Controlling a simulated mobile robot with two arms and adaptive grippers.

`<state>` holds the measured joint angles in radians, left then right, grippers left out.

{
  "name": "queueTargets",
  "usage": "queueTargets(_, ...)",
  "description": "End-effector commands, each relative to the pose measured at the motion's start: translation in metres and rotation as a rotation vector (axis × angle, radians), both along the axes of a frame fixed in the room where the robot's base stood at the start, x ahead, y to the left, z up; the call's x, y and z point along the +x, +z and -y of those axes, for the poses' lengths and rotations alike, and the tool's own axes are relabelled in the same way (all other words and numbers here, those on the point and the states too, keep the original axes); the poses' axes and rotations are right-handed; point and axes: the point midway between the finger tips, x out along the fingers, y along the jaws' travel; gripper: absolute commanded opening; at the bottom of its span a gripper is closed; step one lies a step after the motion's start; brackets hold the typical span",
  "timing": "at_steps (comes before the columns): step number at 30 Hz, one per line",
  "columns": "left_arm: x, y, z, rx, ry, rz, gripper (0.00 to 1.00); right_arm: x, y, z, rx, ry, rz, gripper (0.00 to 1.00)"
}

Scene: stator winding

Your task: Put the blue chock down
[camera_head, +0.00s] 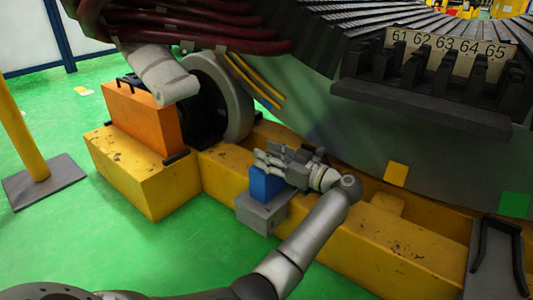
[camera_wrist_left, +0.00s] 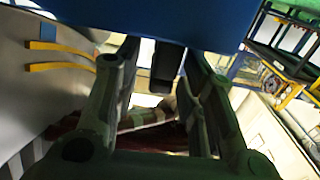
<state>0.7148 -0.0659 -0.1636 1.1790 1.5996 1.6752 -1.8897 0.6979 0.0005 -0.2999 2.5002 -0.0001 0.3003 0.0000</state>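The blue chock (camera_head: 266,184) sits upright on a small grey block (camera_head: 262,212) beside the yellow base in the head view. In the left wrist view the blue chock (camera_wrist_left: 170,18) fills the top edge and hides my fingertips. My left gripper (camera_head: 268,158) is just above and behind the chock, its fingers extended toward the left. In the left wrist view the fingers (camera_wrist_left: 158,70) are spread apart with a gap between them. Whether they touch the chock cannot be told. My right gripper is not in view.
The large grey stator (camera_head: 350,150) with numbered slots 61 to 65 rises behind. The yellow base (camera_head: 350,235) runs along below it. An orange block (camera_head: 143,118) stands at left, by a grey wheel-like part (camera_head: 235,98). Green floor (camera_head: 150,255) is free in front.

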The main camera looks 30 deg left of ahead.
Motion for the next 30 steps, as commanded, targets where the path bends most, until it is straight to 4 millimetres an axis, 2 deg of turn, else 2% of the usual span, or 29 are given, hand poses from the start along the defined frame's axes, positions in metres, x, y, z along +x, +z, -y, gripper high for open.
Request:
queueTargets(1,0.000,0.005,0.008,-0.004,-0.003,-0.002,0.37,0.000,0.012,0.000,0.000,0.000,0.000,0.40)
queueTargets(3,-0.001,0.007,0.019,-0.003,-0.003,-0.002,0.37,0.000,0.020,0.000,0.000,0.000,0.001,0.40)
queueTargets(12,-0.004,0.004,0.058,-0.003,-0.002,-0.002,0.37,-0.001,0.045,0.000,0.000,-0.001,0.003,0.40)
queueTargets(20,-0.005,0.001,0.065,-0.001,-0.001,0.001,0.37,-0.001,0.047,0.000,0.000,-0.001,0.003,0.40)
queueTargets(23,-0.003,0.011,0.064,0.016,-0.012,0.042,0.37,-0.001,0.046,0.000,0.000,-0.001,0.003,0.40)
queueTargets(26,0.003,0.054,0.061,0.086,-0.062,0.214,0.37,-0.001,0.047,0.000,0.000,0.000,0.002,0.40)
queueTargets(29,0.001,0.134,0.060,0.225,-0.161,0.517,0.37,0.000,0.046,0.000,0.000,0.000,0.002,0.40)
queueTargets(30,-0.006,0.173,0.063,0.296,-0.216,0.657,0.37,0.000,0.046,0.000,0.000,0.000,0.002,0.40)
